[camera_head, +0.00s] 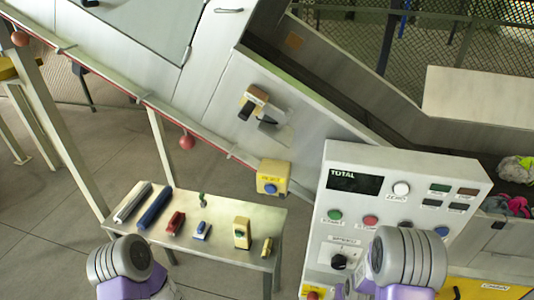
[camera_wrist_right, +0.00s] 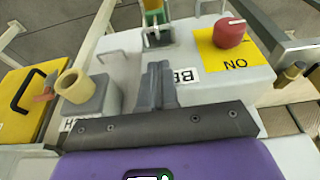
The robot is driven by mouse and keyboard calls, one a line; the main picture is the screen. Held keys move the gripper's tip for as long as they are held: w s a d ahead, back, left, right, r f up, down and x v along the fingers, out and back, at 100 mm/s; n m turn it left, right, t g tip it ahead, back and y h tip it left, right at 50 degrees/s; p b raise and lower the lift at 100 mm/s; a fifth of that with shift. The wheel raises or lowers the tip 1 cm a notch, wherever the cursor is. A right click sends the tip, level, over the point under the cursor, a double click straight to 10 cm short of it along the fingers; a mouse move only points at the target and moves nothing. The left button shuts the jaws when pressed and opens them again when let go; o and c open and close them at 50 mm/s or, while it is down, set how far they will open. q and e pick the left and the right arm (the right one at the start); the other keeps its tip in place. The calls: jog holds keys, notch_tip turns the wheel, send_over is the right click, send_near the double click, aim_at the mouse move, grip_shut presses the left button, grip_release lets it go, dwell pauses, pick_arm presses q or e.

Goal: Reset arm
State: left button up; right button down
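My left arm (camera_head: 125,262) shows at the bottom left of the head view as a grey and purple joint in front of the small table. Its gripper is out of view. My right arm (camera_head: 405,260) shows at the bottom right of the head view, in front of the control panel's lower part, and its fingers cannot be made out there. In the right wrist view my right gripper (camera_wrist_right: 156,72) has its two dark fingers together, with nothing seen between them. It points over a light grey box with a red knob (camera_wrist_right: 230,32) on a yellow plate.
A small metal table (camera_head: 220,252) holds several tools and small devices. The control panel (camera_head: 385,165) with buttons and a TOTAL display stands right of it. A sloped conveyor (camera_head: 330,85) runs behind. Coloured bags (camera_head: 512,205) lie at the far right. A yellow case (camera_wrist_right: 30,100) is left in the wrist view.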

jog(key=shift+r+p, duration=0.3)
jog(key=shift+r, duration=0.35)
jog(key=s+a+f+g+y+b, duration=0.1)
jog(key=s+a+f+y+b, duration=0.1)
jog(key=s+a+f+b, duration=0.3)
jog(key=s+a+f+g+y+b, duration=0.1)
jog(key=s+a+f+y+b, duration=0.2)
jog(key=f, duration=1.1)
jog(key=s+a+b, duration=0.3)
jog(key=s+a, duration=0.3)
jog(key=a, duration=0.1)
jog(key=shift+s+a+f+g, duration=0.2)
jog(key=shift+s+a+g, duration=0.1)
jog(key=shift+s+a, duration=0.1)
